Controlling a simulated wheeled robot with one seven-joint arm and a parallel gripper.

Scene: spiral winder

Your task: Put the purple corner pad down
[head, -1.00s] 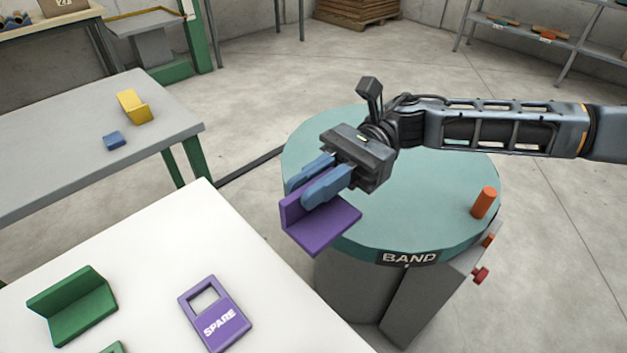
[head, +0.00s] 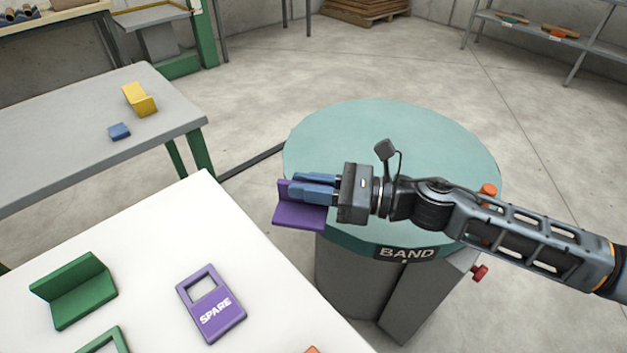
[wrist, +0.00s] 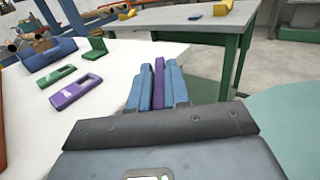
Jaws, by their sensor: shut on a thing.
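The purple corner pad (head: 301,216) is an L-shaped piece held in my gripper (head: 306,189). The two blue fingers are shut on its upright wall, and its flat leg juts out below them. In the head view it shows over the left edge of the round teal turntable (head: 400,150), near the gap to the white table (head: 190,230). I cannot tell its exact height. In the wrist view the pad (wrist: 159,84) is a purple strip between the two blue fingers, pointing toward the white table.
On the white table are a green corner pad (head: 75,292), a purple SPARE tag (head: 212,304) and a green frame, partly cut off. A grey table (head: 60,150) holds a yellow corner pad (head: 139,99) and a blue block (head: 119,131). An orange peg (head: 488,190) stands on the turntable, partly behind my arm.

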